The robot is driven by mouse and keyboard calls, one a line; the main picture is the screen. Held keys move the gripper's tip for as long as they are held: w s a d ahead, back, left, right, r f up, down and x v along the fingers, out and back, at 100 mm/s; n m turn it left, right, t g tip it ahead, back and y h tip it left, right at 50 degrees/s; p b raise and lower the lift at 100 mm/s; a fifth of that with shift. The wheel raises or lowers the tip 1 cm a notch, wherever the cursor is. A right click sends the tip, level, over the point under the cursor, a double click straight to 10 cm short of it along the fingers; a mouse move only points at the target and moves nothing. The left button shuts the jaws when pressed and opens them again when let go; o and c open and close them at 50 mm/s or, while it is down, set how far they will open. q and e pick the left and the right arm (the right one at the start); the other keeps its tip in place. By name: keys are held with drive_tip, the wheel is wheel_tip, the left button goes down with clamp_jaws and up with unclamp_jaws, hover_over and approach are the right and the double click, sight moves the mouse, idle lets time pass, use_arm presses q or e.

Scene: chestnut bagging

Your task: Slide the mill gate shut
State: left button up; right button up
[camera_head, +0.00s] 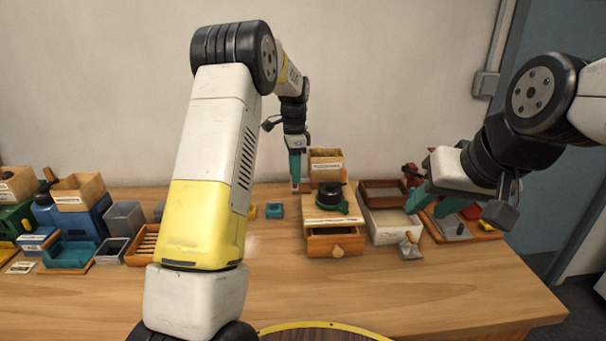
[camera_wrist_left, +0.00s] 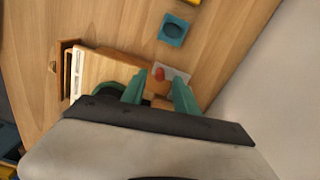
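The mill (camera_head: 332,222) is a wooden box with a drawer at its front and a dark green and black round part on top. In the left wrist view, the mill (camera_wrist_left: 88,75) lies left of my fingers. A red knob (camera_wrist_left: 160,74) on a pale plate (camera_wrist_left: 176,74), perhaps the gate, shows between the fingertips. My left gripper (camera_head: 296,184) points down just left of the mill. In the wrist view, my left gripper (camera_wrist_left: 160,88) has its teal fingers apart around the knob; contact cannot be told. My right gripper (camera_head: 436,203) is open and empty, right of the mill.
A wooden bin (camera_head: 326,157) stands behind the mill. A grey-walled box (camera_head: 388,228) and a small scoop (camera_head: 410,247) are to its right. A teal block (camera_head: 274,211) lies left. Several bins and trays crowd the left end. The table front (camera_head: 440,295) is clear.

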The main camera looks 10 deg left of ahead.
use_arm(q)
drive_tip(key=shift+f, duration=1.3)
clamp_jaws()
drive_tip(key=shift+r, duration=0.1)
idle(0.4)
